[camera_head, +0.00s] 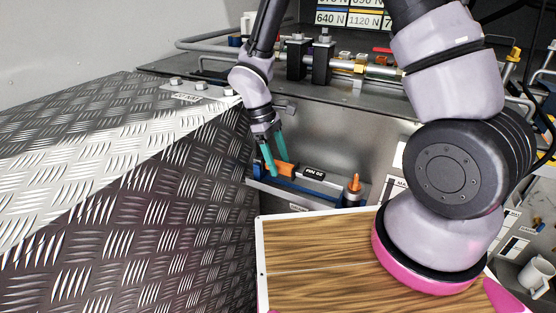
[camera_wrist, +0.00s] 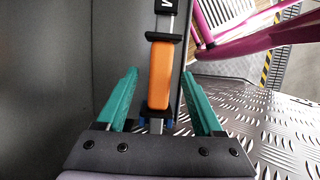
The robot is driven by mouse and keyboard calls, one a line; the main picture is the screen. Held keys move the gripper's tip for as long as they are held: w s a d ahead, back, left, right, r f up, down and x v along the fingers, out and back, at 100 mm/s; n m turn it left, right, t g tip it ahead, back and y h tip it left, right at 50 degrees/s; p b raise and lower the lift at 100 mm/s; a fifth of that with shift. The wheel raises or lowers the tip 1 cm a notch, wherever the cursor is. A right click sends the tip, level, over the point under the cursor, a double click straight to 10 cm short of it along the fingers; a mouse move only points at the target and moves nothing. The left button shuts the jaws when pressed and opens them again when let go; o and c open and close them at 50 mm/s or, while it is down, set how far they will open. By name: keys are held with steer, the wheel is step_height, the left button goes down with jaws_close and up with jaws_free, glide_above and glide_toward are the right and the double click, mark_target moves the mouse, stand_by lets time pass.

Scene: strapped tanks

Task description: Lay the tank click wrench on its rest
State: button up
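The wrench has an orange handle (camera_head: 281,168) and a dark body with a white label (camera_head: 313,173). It appears to lie lengthwise along a blue-fronted rest (camera_head: 298,186) on the metal wall; the exact contact under it is hidden. My gripper (camera_head: 273,160) has teal fingers and is at the handle end of the wrench. In the wrist view, my gripper (camera_wrist: 159,80) is open, with one finger on each side of the orange handle (camera_wrist: 160,76). A gap shows between the handle and each finger.
An orange-tipped bottle-like item (camera_head: 354,188) stands at the rest's right end. A tread-plate box (camera_head: 130,180) fills the left. A wood-topped board (camera_head: 315,250) is in front. Pipes and valves (camera_head: 350,65) run along the ledge above.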

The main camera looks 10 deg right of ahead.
step_height(320, 180, up, 10)
stand_by(0.6)
steer(key=shift+d, duration=0.1)
steer(key=s+d+r+m+t+y, duration=0.2)
steer(key=d+r+m, duration=0.5)
steer(key=r, duration=0.5)
steer(key=s+d+r+m+t+y, duration=0.3)
steer(key=s+d+r+m+t, duration=0.2)
steer(key=d+r, duration=0.5)
step_height(320, 180, up, 3)
steer(key=m+t, duration=0.2)
steer(key=m, duration=0.1)
steer(key=shift+s+d, duration=0.3)
steer(key=shift+d, duration=0.1)
